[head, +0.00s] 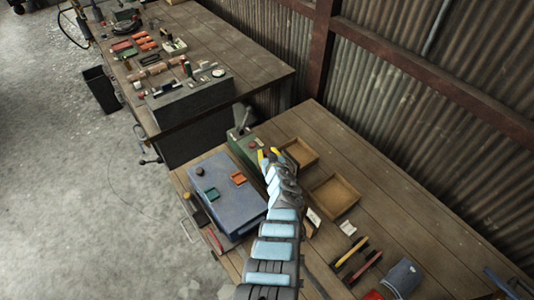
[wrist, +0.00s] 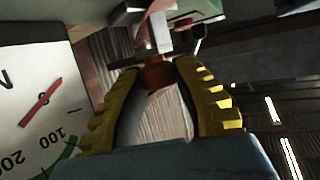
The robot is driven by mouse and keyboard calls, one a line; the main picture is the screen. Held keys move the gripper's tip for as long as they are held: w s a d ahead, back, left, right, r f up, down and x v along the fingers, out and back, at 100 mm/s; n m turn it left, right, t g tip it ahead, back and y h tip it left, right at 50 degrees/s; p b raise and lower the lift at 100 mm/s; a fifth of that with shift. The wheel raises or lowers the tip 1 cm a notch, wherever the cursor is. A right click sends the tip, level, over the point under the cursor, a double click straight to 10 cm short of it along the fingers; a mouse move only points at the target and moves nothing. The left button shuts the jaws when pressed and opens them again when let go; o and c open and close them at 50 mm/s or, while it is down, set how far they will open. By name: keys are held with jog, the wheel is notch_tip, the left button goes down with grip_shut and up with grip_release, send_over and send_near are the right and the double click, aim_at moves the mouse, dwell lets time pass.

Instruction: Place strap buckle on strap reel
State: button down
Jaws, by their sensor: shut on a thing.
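My gripper (head: 268,153), with yellow fingers, is above the green box (head: 246,147) on the near bench. In the wrist view my gripper (wrist: 158,70) is shut on a small orange-brown piece (wrist: 158,76) between the fingertips. I cannot tell for sure that this piece is the strap buckle. A pale metal part (wrist: 160,32) stands just beyond the fingertips; whether it touches the piece is unclear. I cannot pick out the strap reel with certainty in either view.
A white dial with a red needle (wrist: 42,102) is close on the left in the wrist view. A blue box (head: 226,198) and wooden trays (head: 334,196) flank my arm. Pliers (head: 352,256) lie nearer. A grey block (head: 190,101) stands on the far bench. The corrugated wall is at right.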

jog(key=c, duration=0.9)
grip_release()
